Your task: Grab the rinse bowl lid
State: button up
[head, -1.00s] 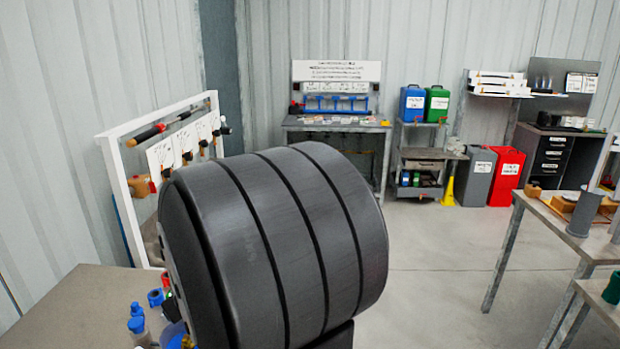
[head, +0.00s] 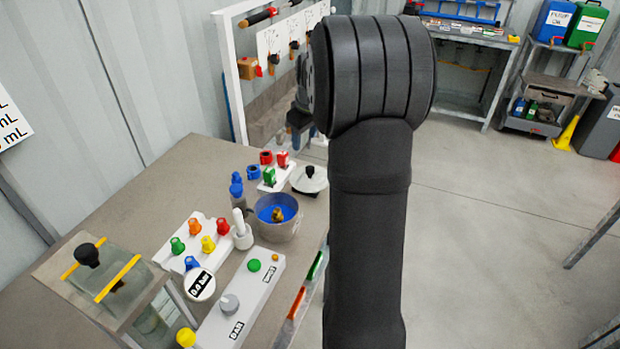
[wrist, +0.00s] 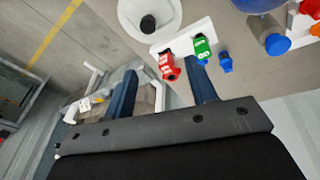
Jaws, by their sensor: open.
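The rinse bowl lid, a white disc with a black knob, lies on the left table beside my arm in the head view (head: 310,181). In the wrist view the lid (wrist: 132,14) is at the top edge, partly cut off, with its knob towards me. A grey bowl with blue inside (head: 279,231) stands just in front of the lid in the head view. My gripper (wrist: 160,68) is open, its two blue fingers apart with nothing held between them. The lid lies beyond the fingertips. In the head view my arm hides most of the gripper.
A white block with red and green connectors (wrist: 187,48) lies close to the fingertips. Blue-capped bottles (head: 237,190), a white valve plate (head: 203,238) and a glass tank (head: 150,305) crowd the table. A white-framed tool rack (head: 227,80) stands behind.

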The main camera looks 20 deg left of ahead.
aim_at(310, 167)
jog(key=w+d+r+n+g, duration=0.1)
jog(key=w+d+r+g, duration=0.1)
jog(key=w, duration=0.2)
jog(key=shift+n+h, duration=0.3)
jog(key=shift+h, duration=0.1)
jog(key=f, duration=0.5)
jog(key=a+f, duration=0.1)
jog(key=f, duration=0.5)
jog(key=a+f, duration=0.1)
jog(key=f, duration=0.4)
jog(key=shift+s+a+f, duration=0.15)
jog(key=shift+f, duration=0.2)
jog(key=c, duration=1.1)
jog(key=shift+r, duration=0.1)
